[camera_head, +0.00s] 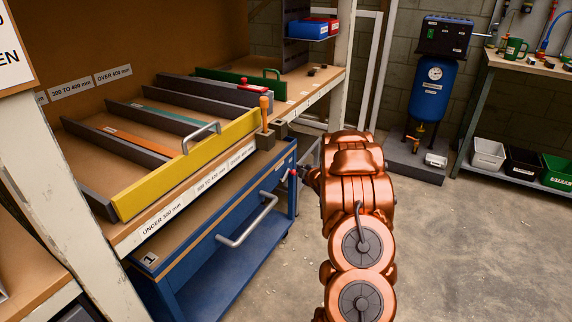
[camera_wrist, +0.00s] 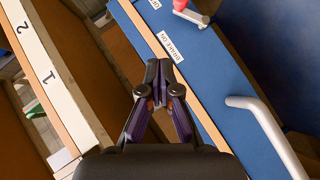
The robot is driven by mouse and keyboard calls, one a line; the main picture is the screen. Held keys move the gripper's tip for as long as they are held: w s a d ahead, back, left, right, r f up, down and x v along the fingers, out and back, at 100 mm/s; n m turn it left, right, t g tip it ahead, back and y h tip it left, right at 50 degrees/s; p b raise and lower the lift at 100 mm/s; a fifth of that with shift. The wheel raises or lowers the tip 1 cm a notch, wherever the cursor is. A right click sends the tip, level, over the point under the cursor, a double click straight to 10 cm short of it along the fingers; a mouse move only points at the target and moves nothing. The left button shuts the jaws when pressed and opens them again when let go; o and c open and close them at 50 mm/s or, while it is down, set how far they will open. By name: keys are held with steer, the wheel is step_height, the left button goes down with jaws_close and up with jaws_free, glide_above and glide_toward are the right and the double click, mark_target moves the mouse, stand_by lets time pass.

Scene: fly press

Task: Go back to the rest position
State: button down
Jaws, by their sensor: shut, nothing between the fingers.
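My gripper (camera_wrist: 160,75) shows in the wrist view with its two fingertips together, shut and empty. Below it in that view are the blue front of a cabinet (camera_wrist: 215,75) and its wooden edge strip. In the head view my copper-coloured arm reaches away from me at the centre, beside the right end of the blue cabinet (camera_head: 200,262). A small red knob (camera_wrist: 181,4) shows at the top of the wrist view, near a "BRAKE ON" label (camera_wrist: 171,46).
A shelf with a yellow front board (camera_head: 190,165) holds dividers and strips at left. A metal handle (camera_head: 247,222) sticks out from the blue cabinet. A blue tank (camera_head: 433,88) stands at the back, and a bench with bins (camera_head: 488,155) is at right. The right floor is clear.

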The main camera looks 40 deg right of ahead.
steer(key=s+a+r+m+g, duration=0.4)
steer(key=s+a, duration=0.3)
steer(key=a, duration=0.5)
steer(key=s+a+r+m+g, duration=0.4)
steer(key=s+a, duration=0.3)
steer(key=a, duration=0.5)
steer(key=s+a+r+m+g+y, duration=0.15)
steer(key=s+a+g, duration=0.25)
steer(key=s+a, duration=0.9)
steer(key=s+a+r+g+y, duration=0.3)
steer(key=s+a, duration=0.7)
steer(key=s, duration=0.7)
step_height(320, 180, up, 25)
steer(key=s+p, duration=0.1)
steer(key=p, duration=2.2)
steer(key=shift+s, duration=0.4)
steer(key=c, duration=1.9)
jaws_free()
